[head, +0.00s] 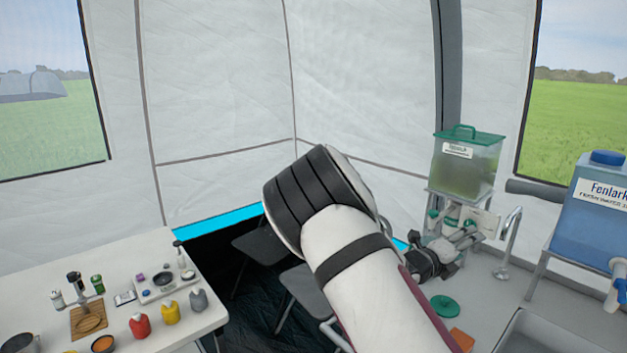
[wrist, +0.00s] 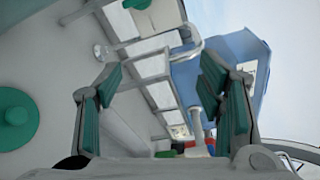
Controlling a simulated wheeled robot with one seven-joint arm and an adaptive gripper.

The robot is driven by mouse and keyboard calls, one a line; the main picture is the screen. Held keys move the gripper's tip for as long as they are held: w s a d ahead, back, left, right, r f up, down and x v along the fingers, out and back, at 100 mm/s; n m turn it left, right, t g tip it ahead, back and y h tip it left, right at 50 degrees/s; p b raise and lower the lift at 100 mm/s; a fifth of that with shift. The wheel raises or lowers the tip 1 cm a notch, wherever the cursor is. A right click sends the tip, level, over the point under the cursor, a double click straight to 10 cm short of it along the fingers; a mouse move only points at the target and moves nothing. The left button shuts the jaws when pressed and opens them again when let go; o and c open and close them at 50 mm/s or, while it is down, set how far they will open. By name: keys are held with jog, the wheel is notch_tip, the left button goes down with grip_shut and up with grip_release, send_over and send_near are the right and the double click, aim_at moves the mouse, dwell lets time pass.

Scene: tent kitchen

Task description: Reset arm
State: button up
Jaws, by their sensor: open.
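My arm reaches in from the bottom of the head view and bends at a dark-banded joint. My gripper (head: 464,237) is beyond it, just above the right counter, below the green-lidded dispenser (head: 466,165). In the wrist view my gripper (wrist: 160,82) has its two green-padded fingers wide apart, with nothing held between them. Past the fingers the wrist view shows the pale counter, a metal stand and the blue water container (wrist: 222,60). Part of my gripper overlaps the dispenser's stand in the head view, and I cannot tell whether they touch.
The right counter (head: 490,275) holds a green disc (head: 445,306), an orange item (head: 462,339), a tap (head: 510,243), a sink (head: 540,335) and the blue container (head: 592,225). The left white table (head: 110,265) carries bottles and a board. Dark chairs (head: 262,250) stand between.

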jog(key=s+a+r+m+g+y, duration=0.1)
jog(key=s+r+m+g+y, duration=0.25)
jog(key=s+m, duration=0.7)
jog(key=s+r+m+g+y, duration=0.2)
jog(key=s+m+g+y, duration=0.15)
jog(key=s+m, duration=0.65)
jog(key=s+a+r+m+t+y, duration=0.1)
jog(key=s+a+r+m+y, duration=0.3)
jog(key=s+a+m, duration=0.4)
jog(key=s+a+r+m+t+y, duration=0.2)
jog(key=s+a+r+m+y, duration=0.2)
jog(key=s+a+m, duration=0.5)
jog(key=shift+s+a, duration=0.25)
jog(key=shift+a, duration=0.85)
